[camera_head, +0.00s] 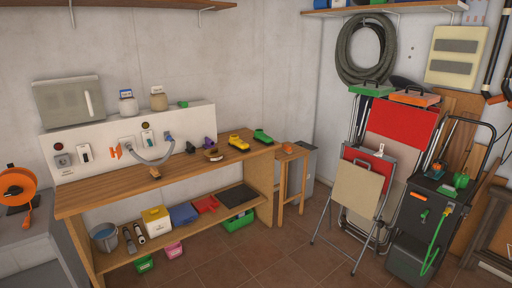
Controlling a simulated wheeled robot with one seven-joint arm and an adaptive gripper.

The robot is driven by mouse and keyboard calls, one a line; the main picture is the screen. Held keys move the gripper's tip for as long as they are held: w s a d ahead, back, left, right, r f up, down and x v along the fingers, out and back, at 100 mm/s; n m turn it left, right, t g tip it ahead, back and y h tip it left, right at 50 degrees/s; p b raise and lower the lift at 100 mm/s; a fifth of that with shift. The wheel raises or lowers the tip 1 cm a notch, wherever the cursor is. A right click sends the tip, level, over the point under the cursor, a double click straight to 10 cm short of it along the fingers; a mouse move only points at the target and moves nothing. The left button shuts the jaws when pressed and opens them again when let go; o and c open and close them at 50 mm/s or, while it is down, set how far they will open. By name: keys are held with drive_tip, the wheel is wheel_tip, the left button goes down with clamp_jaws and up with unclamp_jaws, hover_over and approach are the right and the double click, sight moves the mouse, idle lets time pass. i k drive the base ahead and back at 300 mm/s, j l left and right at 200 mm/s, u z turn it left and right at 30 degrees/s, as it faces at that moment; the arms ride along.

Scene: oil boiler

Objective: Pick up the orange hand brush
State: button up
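I cannot tell for sure which small orange thing is the hand brush. One small orange-brown object (287,148) lies on top of the narrow wooden stool at the right end of the workbench. A small orange bar-shaped item (419,196) is on the front of the dark cart at right. Small brush-like items lie on the workbench: a yellow one (238,142), a green one (262,135) and a brown one (213,155). My gripper is not in view.
The wooden workbench (105,190) runs along the back wall, with a lower shelf of bins. The stool (302,180) stands beside it. A folding easel-like stand (355,190) and the dark cart (410,240) block the right. Tiled floor (265,255) is clear in front.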

sight(286, 149)
drive_tip(key=i, duration=2.6)
drive_tip(key=i+z, duration=0.15)
drive_tip(key=i, duration=0.35)
drive_tip(key=i+j+z, duration=0.1)
drive_tip(key=i, duration=0.4)
drive_tip(key=i+j+z, duration=0.15)
drive_tip(key=i, duration=0.3)
drive_tip(key=i+j+z, duration=0.1)
drive_tip(key=i+j, duration=0.15)
drive_tip(key=i, duration=0.25)
drive_tip(key=i+j+z, duration=0.15)
drive_tip(key=i, duration=0.3)
